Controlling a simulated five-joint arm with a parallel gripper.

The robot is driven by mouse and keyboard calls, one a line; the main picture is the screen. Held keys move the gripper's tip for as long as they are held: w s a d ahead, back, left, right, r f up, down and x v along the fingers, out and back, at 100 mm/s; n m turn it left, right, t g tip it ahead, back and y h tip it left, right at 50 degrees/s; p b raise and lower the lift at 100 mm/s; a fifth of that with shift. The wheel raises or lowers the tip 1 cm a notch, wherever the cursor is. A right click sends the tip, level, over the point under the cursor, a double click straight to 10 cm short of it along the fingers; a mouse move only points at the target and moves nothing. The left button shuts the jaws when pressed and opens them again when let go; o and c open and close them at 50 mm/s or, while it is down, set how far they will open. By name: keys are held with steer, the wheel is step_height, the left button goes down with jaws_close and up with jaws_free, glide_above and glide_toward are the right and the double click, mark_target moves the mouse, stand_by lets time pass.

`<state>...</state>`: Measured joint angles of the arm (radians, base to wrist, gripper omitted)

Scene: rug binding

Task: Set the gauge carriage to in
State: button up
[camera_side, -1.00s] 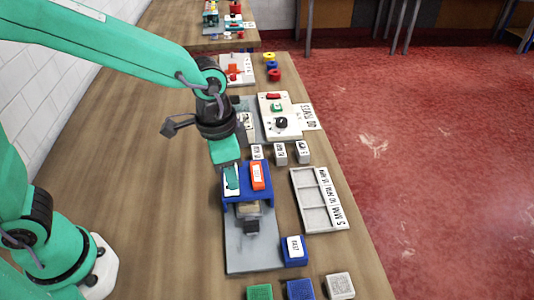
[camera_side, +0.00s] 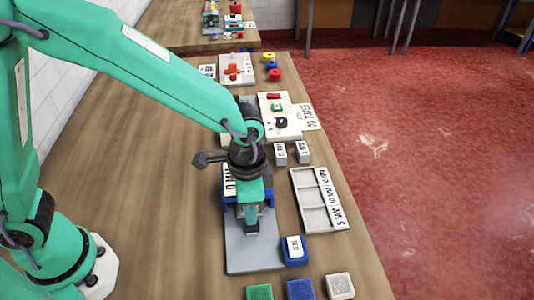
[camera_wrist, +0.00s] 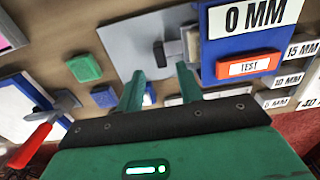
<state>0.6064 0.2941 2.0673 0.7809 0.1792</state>
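The gauge is a grey plate (camera_side: 245,258) with a blue housing (camera_wrist: 240,50) at its far end. The housing carries a 0 MM sign (camera_wrist: 254,15) and an orange TEST button (camera_wrist: 249,65). The carriage, a dark and grey block (camera_wrist: 173,50) on the plate, sits beside the housing in the wrist view. My gripper (camera_wrist: 161,80) is open, its two green fingertips apart and pointing toward the carriage. In the side view my gripper (camera_side: 251,213) is low over the gauge and hides most of the carriage. I cannot tell whether the fingers touch it.
Grey labelled blocks (camera_side: 302,152) and a three-compartment tray (camera_side: 312,200) stand right of the gauge. A blue labelled block (camera_side: 293,250) sits by the plate's near right corner. Green, blue and grey blocks line the near edge.

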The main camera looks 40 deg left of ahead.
steer(key=shift+f, duration=2.75)
jaws_close()
